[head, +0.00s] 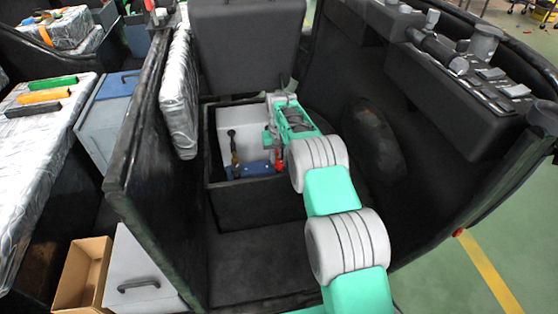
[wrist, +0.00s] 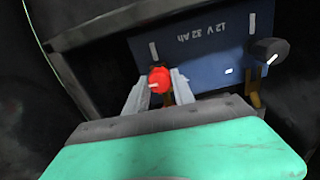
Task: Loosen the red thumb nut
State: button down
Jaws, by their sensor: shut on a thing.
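The red thumb nut (wrist: 159,79) sits on the near side of a blue battery marked "12 V 32 Ah" (wrist: 205,60) in the wrist view. My gripper (wrist: 158,92) has its two fingers on either side of the nut and is shut on it. A white mark shows on the nut. In the head view, my gripper (head: 277,158) reaches down into the compartment under the raised seat, and a bit of red shows at its tips. The battery (head: 250,169) lies at the bottom of that compartment, partly hidden by my arm.
A black knob (wrist: 269,51) with a white mark sits on the battery's other terminal, above a brass-coloured piece (wrist: 253,92). Dark compartment walls (head: 255,205) stand close around. The raised seat (head: 246,45) is behind. A cardboard box (head: 82,273) is on the floor at left.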

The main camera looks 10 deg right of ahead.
aim_at(279, 162)
jog(key=n, duration=0.4)
jog(key=shift+n, duration=0.3)
jog(key=n, duration=0.4)
jog(key=shift+n, duration=0.3)
jog(key=c, duration=1.3)
grip_release()
jog(key=shift+d, duration=0.15)
jog(key=shift+o, duration=1.2)
notch_tip(279, 162, up, 8)
jog(key=shift+f+p, duration=0.1)
jog(key=shift+p, duration=0.45)
